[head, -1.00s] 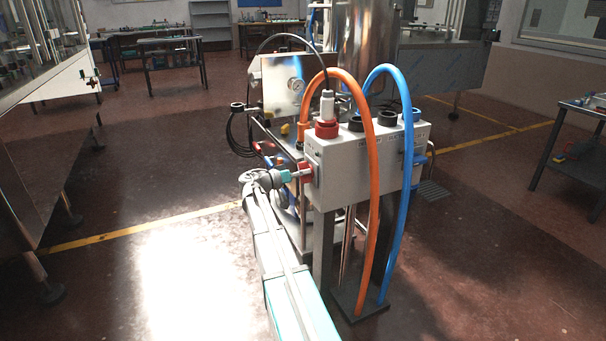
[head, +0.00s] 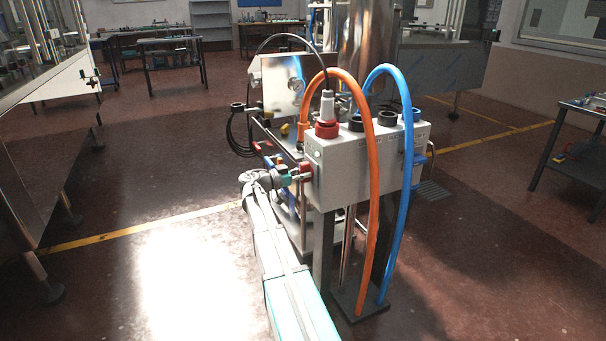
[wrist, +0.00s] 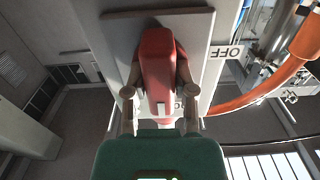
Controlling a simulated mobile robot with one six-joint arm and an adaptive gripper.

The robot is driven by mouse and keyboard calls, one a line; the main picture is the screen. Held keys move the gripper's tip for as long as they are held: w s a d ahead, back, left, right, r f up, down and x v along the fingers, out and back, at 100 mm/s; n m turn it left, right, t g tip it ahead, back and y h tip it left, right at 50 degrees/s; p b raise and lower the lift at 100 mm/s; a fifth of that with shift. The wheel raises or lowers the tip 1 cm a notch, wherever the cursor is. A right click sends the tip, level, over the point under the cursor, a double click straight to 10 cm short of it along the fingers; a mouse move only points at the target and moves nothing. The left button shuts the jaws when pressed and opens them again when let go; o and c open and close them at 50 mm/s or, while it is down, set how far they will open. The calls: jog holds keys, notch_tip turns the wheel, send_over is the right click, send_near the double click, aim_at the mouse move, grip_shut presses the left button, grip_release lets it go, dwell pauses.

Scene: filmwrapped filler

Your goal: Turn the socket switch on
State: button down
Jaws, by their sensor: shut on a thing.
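The socket switch is a red handle on a grey plate on the left side of the grey socket box (head: 375,165). In the wrist view the red handle (wrist: 157,70) stands between the two fingers of my gripper (wrist: 158,98), which is shut on it. An "OFF" label (wrist: 227,52) lies to the right of the handle. In the head view my gripper (head: 291,177) is at the box's left side. A small pale-green round spot (head: 317,154) shows on the box's front.
An orange hose (head: 369,200) and a blue hose (head: 402,200) arch over the box's front. A grey plug (head: 327,105) sits in a red socket (head: 326,130) on top. A steel machine stands behind. The floor left of my arm is clear.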

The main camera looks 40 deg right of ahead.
jog(key=shift+c, duration=2.2)
grip_release()
jog(key=shift+a, duration=0.15)
jog(key=v, duration=1.1)
jog(key=shift+a, duration=0.35)
jog(key=shift+f, duration=0.1)
